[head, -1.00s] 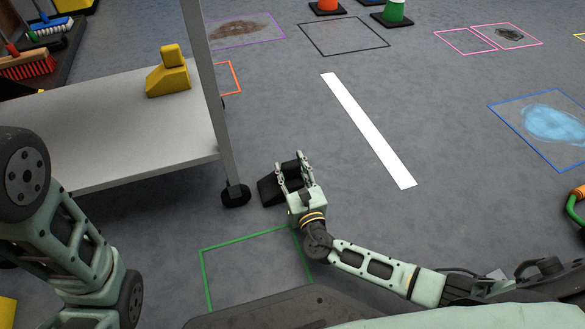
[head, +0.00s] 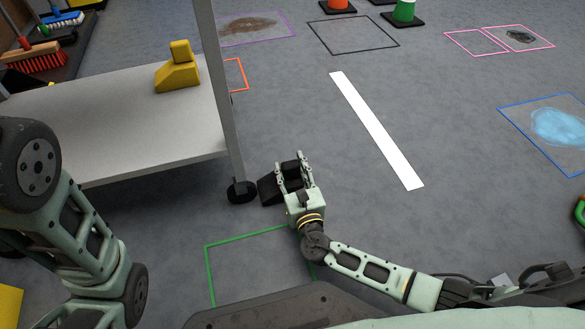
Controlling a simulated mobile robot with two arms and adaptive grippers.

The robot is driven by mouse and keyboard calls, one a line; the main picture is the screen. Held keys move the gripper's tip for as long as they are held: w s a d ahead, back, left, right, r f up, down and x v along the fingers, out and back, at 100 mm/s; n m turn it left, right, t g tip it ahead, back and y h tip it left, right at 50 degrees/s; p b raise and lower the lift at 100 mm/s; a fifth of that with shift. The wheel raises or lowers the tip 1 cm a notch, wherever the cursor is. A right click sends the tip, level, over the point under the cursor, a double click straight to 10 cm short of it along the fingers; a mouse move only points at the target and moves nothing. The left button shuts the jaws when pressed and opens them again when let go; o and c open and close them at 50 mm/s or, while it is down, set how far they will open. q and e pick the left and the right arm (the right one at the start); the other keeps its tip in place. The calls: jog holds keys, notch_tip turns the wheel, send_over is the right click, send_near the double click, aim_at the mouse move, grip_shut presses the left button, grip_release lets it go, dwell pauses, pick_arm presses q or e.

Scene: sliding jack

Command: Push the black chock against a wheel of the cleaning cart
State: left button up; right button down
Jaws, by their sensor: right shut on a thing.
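The black chock (head: 268,190) lies on the grey floor, just right of a black wheel (head: 242,192) of the cleaning cart (head: 130,125). Its left edge is at the wheel's right side; they look touching or nearly so. My right gripper (head: 291,172) reaches in from the lower right and is shut on the chock, hiding its right part. The cart has a light grey shelf and a metal post above that wheel. My left arm's links show at the left, but its gripper is out of view.
A yellow chock-shaped block (head: 178,72) sits on the cart's shelf. A green floor outline (head: 245,238) lies in front of the wheel. A white floor strip (head: 375,130) lies to the right, with clear floor around it. Cones stand at the far back.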

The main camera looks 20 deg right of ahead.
jog(key=shift+a, duration=0.8)
dwell(0.5)
jog(key=c, duration=1.2)
grip_release()
jog(key=shift+o, duration=1)
jog(key=shift+f, duration=0.1)
